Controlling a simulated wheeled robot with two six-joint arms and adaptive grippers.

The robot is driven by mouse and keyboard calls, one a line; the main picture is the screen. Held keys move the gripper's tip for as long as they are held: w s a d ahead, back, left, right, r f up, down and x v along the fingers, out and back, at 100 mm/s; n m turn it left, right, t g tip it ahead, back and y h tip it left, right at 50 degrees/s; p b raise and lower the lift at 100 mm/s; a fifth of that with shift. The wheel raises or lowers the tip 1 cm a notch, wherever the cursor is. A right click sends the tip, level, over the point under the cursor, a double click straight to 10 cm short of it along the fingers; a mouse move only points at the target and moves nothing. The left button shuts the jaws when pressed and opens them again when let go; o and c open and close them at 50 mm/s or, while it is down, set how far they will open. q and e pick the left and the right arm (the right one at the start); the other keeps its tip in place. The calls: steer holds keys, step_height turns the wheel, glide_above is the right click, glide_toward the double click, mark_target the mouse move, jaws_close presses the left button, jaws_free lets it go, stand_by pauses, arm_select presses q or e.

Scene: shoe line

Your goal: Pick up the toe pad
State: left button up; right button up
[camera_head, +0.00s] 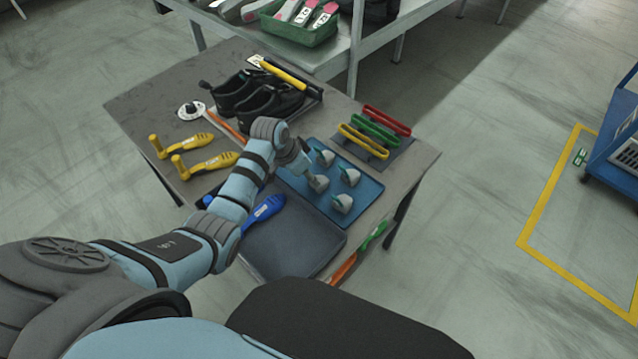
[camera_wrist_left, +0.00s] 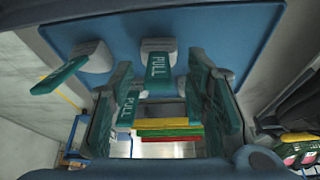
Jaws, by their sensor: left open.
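Several toe pads, pale grey blocks with green tabs, stand on a blue board (camera_head: 368,201) at the table's right side. In the head view one toe pad (camera_head: 342,203) is nearest the front, and another (camera_head: 350,176) is behind it. My left gripper (camera_head: 314,178) is low over the board's left part, close to a toe pad there that it partly covers. In the left wrist view the open left gripper (camera_wrist_left: 165,105) has nothing clamped; a toe pad marked PULL (camera_wrist_left: 158,62) shows beyond the gap, another (camera_wrist_left: 72,66) to its left. My right gripper is out of view.
An empty dark tray (camera_head: 290,240) lies in front of the board. Red, green and yellow handled pieces (camera_head: 374,132) stand behind it. Black shoes (camera_head: 258,98), yellow tools (camera_head: 205,163) and a blue tool (camera_head: 264,208) lie to the left. A shelf (camera_head: 325,62) stands behind the table.

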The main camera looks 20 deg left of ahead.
arm_select(q)
steer(key=shift+d+f, duration=0.1)
steer(key=shift+f, duration=0.25)
steer(key=shift+r, duration=0.15)
steer(key=shift+c, duration=0.4)
jaws_close()
steer(key=shift+r, duration=0.1)
